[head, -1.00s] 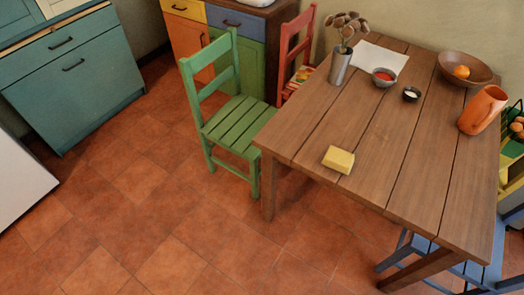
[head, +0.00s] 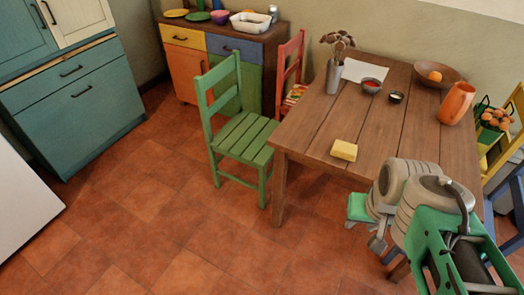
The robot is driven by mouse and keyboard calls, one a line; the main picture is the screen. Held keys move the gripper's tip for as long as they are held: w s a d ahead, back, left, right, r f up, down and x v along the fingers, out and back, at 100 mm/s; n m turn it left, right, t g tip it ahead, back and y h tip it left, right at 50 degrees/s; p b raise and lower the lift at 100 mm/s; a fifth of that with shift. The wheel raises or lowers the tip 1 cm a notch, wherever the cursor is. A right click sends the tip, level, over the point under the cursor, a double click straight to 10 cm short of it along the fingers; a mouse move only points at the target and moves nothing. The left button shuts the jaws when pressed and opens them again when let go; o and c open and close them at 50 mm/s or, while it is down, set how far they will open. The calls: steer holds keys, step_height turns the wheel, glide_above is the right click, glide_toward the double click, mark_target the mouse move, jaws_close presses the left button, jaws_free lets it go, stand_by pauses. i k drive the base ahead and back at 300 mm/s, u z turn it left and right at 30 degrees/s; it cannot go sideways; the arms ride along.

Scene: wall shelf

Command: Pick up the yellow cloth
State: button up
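The yellow cloth (head: 344,150) is a small folded block. It lies on the near left part of the wooden table (head: 320,120), close to the front edge. My arm, grey and green, reaches in from the lower right, in front of the table's near right part. My gripper (head: 372,228) seems to be at the left end of these parts, below and right of the cloth and apart from it. Its fingers cannot be made out clearly.
On the table stand a vase (head: 334,76), a red-filled bowl (head: 371,86), a small dark bowl (head: 396,97), a wooden bowl (head: 436,74) and an orange jug (head: 457,103). A green chair (head: 243,138) stands left of the table. The tiled floor in front is clear.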

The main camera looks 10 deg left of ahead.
mark_target(342, 149)
steer(key=u, duration=0.9)
steer(key=i, duration=1.65)
